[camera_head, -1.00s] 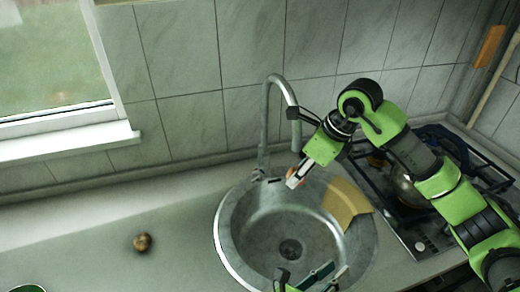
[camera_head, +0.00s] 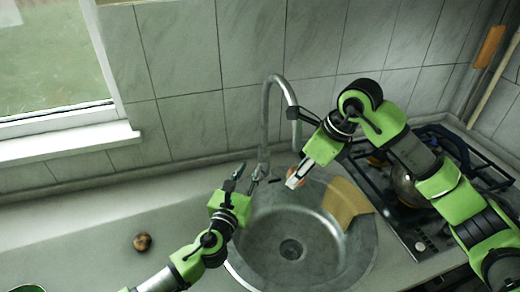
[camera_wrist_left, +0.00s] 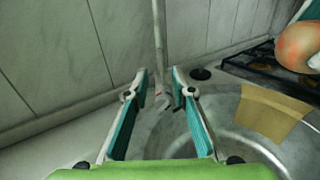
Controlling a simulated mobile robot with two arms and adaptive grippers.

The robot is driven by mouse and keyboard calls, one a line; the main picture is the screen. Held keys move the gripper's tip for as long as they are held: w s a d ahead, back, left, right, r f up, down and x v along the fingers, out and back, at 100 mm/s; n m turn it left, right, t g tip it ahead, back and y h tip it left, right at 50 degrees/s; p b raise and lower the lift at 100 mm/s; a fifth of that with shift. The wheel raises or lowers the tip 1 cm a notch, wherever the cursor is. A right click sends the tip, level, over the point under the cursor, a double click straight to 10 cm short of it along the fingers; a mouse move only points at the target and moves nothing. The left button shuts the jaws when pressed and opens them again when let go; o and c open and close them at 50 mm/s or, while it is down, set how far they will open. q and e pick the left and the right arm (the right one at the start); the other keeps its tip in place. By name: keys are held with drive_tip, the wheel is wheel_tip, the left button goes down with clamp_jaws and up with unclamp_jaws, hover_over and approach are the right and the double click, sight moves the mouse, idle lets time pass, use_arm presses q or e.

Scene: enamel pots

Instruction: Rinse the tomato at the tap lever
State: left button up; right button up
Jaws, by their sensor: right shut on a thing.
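The tomato (camera_head: 297,172) is reddish and mostly hidden behind my right gripper (camera_head: 294,180), which is shut on it above the back rim of the sink. It also shows large at the top right of the left wrist view (camera_wrist_left: 297,45). The grey tap (camera_head: 266,125) arches over the back of the sink. The tap lever (camera_wrist_left: 164,98) is near the tap's base, between and beyond the fingers of my left gripper (camera_wrist_left: 160,74). That gripper is open and empty, left of the tap base in the head view (camera_head: 246,176). Contact with the lever cannot be told.
The round sink (camera_head: 262,255) is below both grippers. A tan board (camera_head: 346,202) lies on its right rim. A stove with a pot (camera_head: 404,186) is at the right. A small brown round item (camera_head: 142,242) lies on the left counter, with free room around it.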

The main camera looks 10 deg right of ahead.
sight(260, 151)
use_arm(q)
drive_tip(key=x, duration=1)
drive_tip(key=shift+w+d, duration=0.15)
drive_tip(key=shift+w, duration=0.1)
clamp_jaws()
